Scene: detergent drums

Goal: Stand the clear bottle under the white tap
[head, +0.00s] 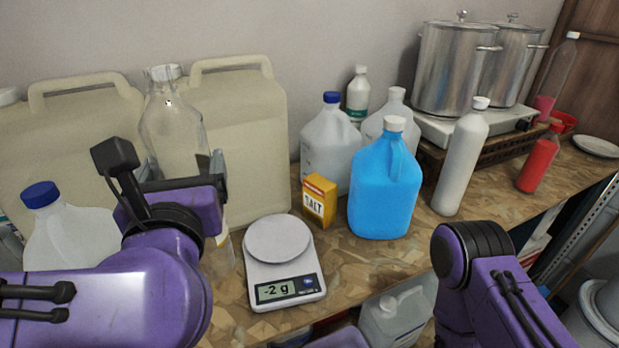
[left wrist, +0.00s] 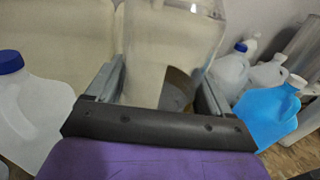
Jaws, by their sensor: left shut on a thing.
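The clear bottle (head: 172,125) with a white cap stands between my left gripper's fingers, in front of two large cream drums (head: 245,130). My left gripper (head: 186,178) is shut on it. In the left wrist view the left gripper (left wrist: 160,88) has one grey finger on each side of the bottle (left wrist: 165,45). The gripper and arm hide much of the bottle's lower part, so I cannot tell whether its base touches the table. I do not make out the white tap in either view. My right gripper is out of view; only its purple arm shows.
A kitchen scale (head: 283,262) reading -2 g and a yellow salt box (head: 319,200) are right of my left gripper. A blue jug (head: 385,185), white bottle (head: 461,160) and red bottle (head: 538,160) stand further right. A blue-capped jug (head: 68,235) is at left.

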